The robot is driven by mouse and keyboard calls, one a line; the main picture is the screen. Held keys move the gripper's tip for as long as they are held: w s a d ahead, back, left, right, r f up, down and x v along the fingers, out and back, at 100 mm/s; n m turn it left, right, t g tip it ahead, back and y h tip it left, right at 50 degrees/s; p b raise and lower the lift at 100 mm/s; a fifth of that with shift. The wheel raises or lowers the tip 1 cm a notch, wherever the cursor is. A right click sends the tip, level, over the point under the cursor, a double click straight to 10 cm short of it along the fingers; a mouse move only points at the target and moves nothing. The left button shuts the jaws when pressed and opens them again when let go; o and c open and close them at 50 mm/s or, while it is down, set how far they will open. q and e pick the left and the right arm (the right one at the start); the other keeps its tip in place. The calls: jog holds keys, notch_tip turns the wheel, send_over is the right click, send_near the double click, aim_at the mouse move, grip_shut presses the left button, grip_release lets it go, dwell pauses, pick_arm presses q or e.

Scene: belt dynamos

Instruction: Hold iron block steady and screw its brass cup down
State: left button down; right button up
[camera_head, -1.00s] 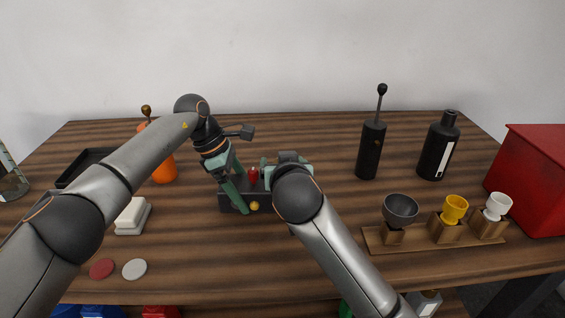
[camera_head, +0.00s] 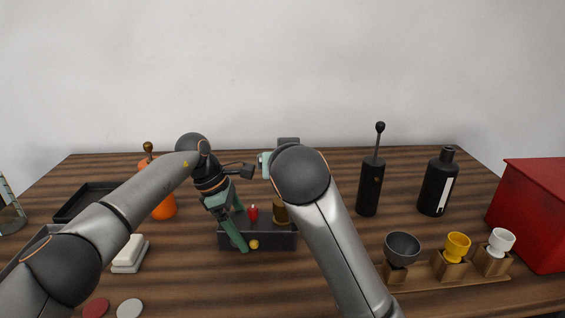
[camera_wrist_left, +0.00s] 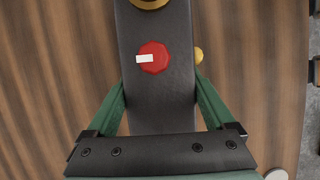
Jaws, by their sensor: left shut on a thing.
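The dark iron block (camera_head: 265,241) stands on the table, with a red knob (camera_head: 253,213), a brass cup (camera_head: 281,212) at its right end and a small yellow ball (camera_head: 254,244) on its front. My left gripper (camera_wrist_left: 158,92) is shut on the block, its green fingers on both long sides near the left end. In the left wrist view the red knob (camera_wrist_left: 153,57) has a white mark, and only the brass cup's edge (camera_wrist_left: 150,3) shows at the top. My right gripper (camera_head: 266,164) is above the cup, apart from it; its arm hides most of it and its fingertips.
A black grinder (camera_head: 370,188), a black bottle (camera_head: 436,182), a wooden stand (camera_head: 440,283) with cups and a red box (camera_head: 530,215) are at right.

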dwell(0.3)
pick_arm(q)
grip_release()
